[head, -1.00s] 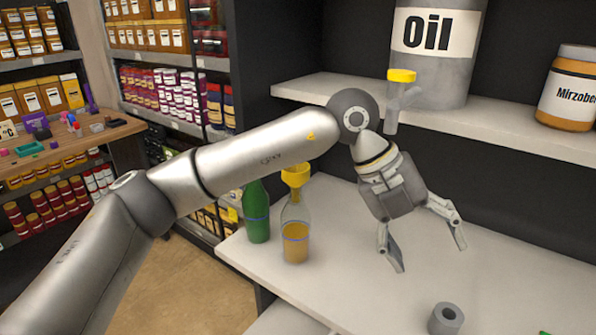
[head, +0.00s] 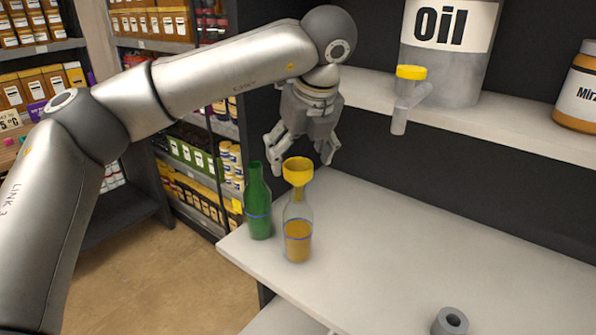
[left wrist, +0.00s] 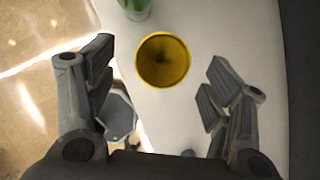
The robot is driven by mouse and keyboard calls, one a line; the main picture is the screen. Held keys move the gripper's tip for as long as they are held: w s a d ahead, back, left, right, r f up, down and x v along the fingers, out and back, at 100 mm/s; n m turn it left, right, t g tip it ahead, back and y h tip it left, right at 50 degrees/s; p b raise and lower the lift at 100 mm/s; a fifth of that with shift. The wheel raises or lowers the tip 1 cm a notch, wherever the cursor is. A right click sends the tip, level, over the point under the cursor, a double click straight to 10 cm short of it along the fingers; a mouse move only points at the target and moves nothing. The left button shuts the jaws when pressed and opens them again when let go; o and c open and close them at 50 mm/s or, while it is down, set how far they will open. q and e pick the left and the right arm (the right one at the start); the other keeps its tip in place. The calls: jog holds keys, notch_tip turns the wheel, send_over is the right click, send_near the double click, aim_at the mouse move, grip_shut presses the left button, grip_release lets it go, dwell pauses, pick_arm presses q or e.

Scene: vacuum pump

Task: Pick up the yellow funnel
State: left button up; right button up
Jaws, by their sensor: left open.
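The yellow funnel (head: 298,171) sits in the neck of a clear bottle (head: 298,235) with amber liquid, upright on the white shelf. In the left wrist view the funnel (left wrist: 163,60) shows from above as a round yellow cone, lying between the lines of the two fingers but farther out than the fingertips. My left gripper (head: 301,152) is open and empty, pointing down above and slightly behind the funnel in the head view. The fingers also show wide apart in the left wrist view (left wrist: 160,82). I cannot see my right gripper.
A green bottle (head: 258,205) stands close to the left of the clear bottle. A grey ring (head: 450,321) lies at the shelf front. The upper shelf (head: 500,130) holds an oil container (head: 447,55), a labelled jar (head: 578,90) and a yellow-capped spout (head: 408,85). The lower shelf's right side is clear.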

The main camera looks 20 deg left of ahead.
aim_at(299, 166)
pick_arm(q)
jog(key=shift+f, duration=0.3)
jog(key=p+x, duration=0.2)
jog(key=x, duration=0.1)
jog(key=shift+w+f, duration=0.15)
jog(key=shift+f, duration=0.1)
jog(key=shift+w+a+f, duration=0.1)
jog(key=shift+w+f, duration=0.1)
jog(key=shift+f, duration=0.3)
jog(key=shift+s, duration=0.1)
jog(key=shift+c, duration=1.1)
jog(key=c, duration=0.9)
jog(key=shift+r, duration=0.1)
